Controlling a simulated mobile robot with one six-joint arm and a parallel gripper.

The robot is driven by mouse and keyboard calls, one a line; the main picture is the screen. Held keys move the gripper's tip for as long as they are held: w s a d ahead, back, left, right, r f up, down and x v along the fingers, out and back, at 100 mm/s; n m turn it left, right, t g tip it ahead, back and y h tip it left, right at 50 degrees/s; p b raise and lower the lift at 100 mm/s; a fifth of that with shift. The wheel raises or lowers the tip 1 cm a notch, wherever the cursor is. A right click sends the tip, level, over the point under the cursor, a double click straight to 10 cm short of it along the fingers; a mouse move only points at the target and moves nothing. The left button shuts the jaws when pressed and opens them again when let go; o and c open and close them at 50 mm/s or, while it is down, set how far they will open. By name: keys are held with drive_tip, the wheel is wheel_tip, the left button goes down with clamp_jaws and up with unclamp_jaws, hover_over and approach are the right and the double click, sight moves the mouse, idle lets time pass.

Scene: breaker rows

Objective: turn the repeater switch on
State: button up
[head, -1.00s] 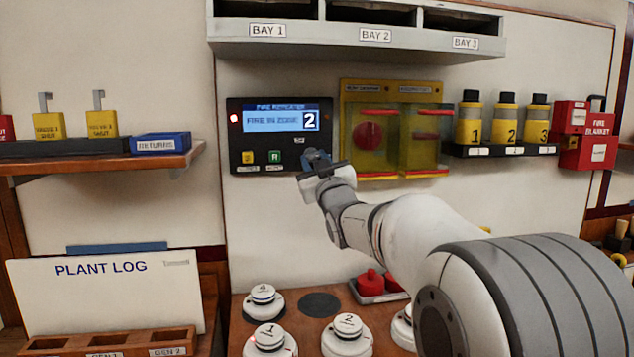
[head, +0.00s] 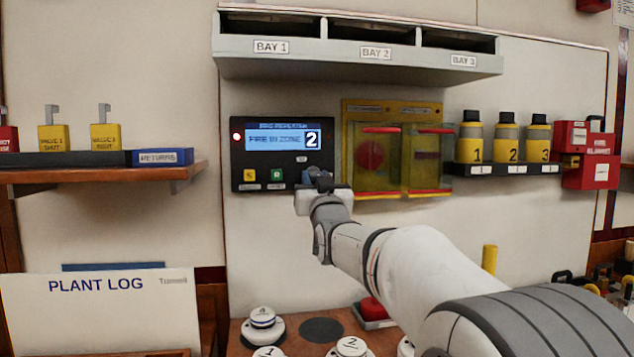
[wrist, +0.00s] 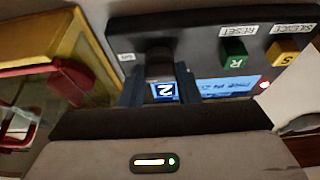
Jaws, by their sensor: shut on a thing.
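The fire repeater panel (head: 290,157) is a dark box on the wall with a lit blue screen reading "FIRE IN ZONE 2" and a red lamp. It also shows upside down in the wrist view (wrist: 200,45). My gripper (head: 319,178) is at the panel's lower right corner. In the wrist view my gripper (wrist: 159,85) has its two fingers on either side of a dark switch knob (wrist: 159,62), shut on it. A small white label, perhaps "ON", is beside the knob. The knob is hidden behind my gripper in the head view.
Yellow S and green R buttons (head: 277,175) sit left of the switch on the panel. A yellow cover box (head: 397,108) with red handles is close on the right. The bay shelf (head: 360,68) hangs above. Numbered detectors (head: 350,348) stand on the bench below.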

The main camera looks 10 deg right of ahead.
drive_tip(key=o, duration=1)
drive_tip(key=shift+c, duration=0.2)
drive_tip(key=v, duration=0.7)
drive_tip(key=shift+s+f+b, duration=0.25)
drive_tip(key=shift+s+b, duration=0.05)
drive_tip(key=shift+s, duration=0.05)
drive_tip(key=s+f+g+p, duration=0.5)
drive_tip(key=s+g+p, duration=0.1)
drive_tip(key=s, duration=0.4)
drive_tip(key=s+f+g+p, duration=0.5)
drive_tip(key=s+g+p, duration=0.2)
drive_tip(key=s, duration=0.3)
drive_tip(key=s+f+g+p, duration=0.6)
drive_tip(key=s+p, duration=0.1)
drive_tip(key=s, duration=0.3)
drive_tip(key=shift+s+g, duration=0.25)
drive_tip(key=shift+g, duration=0.15)
